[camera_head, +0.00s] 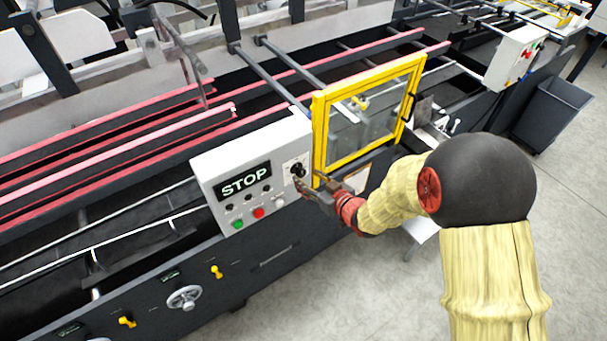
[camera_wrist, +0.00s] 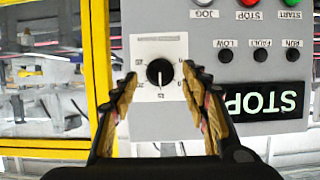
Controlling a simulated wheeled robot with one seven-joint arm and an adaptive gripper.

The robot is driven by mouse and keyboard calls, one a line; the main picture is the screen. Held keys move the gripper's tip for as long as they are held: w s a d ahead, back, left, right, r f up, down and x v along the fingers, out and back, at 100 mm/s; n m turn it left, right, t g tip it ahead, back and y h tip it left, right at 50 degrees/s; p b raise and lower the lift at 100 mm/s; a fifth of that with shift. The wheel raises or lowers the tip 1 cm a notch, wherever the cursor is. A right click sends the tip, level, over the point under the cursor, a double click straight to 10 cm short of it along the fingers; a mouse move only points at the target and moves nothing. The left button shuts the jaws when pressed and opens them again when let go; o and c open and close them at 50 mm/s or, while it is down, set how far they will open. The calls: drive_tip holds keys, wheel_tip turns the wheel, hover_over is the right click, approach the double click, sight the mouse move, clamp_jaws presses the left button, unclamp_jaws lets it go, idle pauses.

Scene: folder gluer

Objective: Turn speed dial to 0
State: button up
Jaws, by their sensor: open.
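The speed dial is a black round knob (camera_wrist: 160,72) on a white scale plate (camera_wrist: 145,48), seen upside down in the wrist view. A light pointer mark shows on the knob, but the number it points to is too small to read surely. In the head view the dial (camera_head: 297,169) is at the right end of the grey control panel (camera_head: 213,163). My gripper (camera_wrist: 160,82) is open, with one finger on each side of the dial. The fingers appear apart from the knob; the depth gap is hard to judge. In the head view my gripper (camera_head: 308,187) is close to the panel.
A yellow-framed clear guard (camera_head: 318,130) stands right beside the dial. The STOP display (camera_head: 245,181), a red button (camera_head: 258,213) and a green button (camera_head: 238,224) are on the same panel. Open floor (camera_head: 340,290) lies in front of the machine.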

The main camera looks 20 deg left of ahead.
sight(302, 175)
drive_tip(key=shift+x, duration=1.8)
drive_tip(key=shift+c, duration=0.2)
drive_tip(key=c, duration=1.1)
